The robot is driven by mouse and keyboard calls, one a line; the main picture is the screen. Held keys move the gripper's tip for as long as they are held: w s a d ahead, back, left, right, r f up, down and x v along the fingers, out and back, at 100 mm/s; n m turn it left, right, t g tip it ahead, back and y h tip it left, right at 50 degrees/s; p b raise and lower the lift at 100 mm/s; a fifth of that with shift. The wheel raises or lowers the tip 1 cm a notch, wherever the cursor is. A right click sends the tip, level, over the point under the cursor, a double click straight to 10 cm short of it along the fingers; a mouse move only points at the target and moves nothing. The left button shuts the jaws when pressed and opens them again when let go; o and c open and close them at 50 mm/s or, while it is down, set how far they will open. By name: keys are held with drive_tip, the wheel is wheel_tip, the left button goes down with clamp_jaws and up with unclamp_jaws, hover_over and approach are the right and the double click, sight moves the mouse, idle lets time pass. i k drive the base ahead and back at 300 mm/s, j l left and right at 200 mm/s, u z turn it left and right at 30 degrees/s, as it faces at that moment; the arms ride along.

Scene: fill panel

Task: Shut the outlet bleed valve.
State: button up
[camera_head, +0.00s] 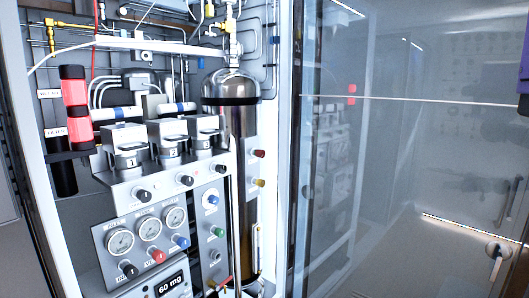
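The fill panel (104,238) stands in the left half of the head view, with several valve knobs. Under three round gauges sit a black knob (128,269), a red knob (158,256) and a blue knob (182,242). A side column carries a blue knob (212,199) and a green knob (217,231). A red knob (259,153) and a yellow knob (259,183) stick out beside the dark cylinder. The labels are too small to read, so I cannot tell which is the outlet bleed valve or how any valve is set. My gripper is not in view.
A tall dark cylinder (231,88) stands behind the panel. A red and black cylinder (75,104) is at left. A glass door (405,190) fills the right side, with a handle (497,252) low down. A purple piece (523,78) shows at the right edge.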

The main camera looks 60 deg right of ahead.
sight(259, 153)
drive_tip(key=z, duration=1.05)
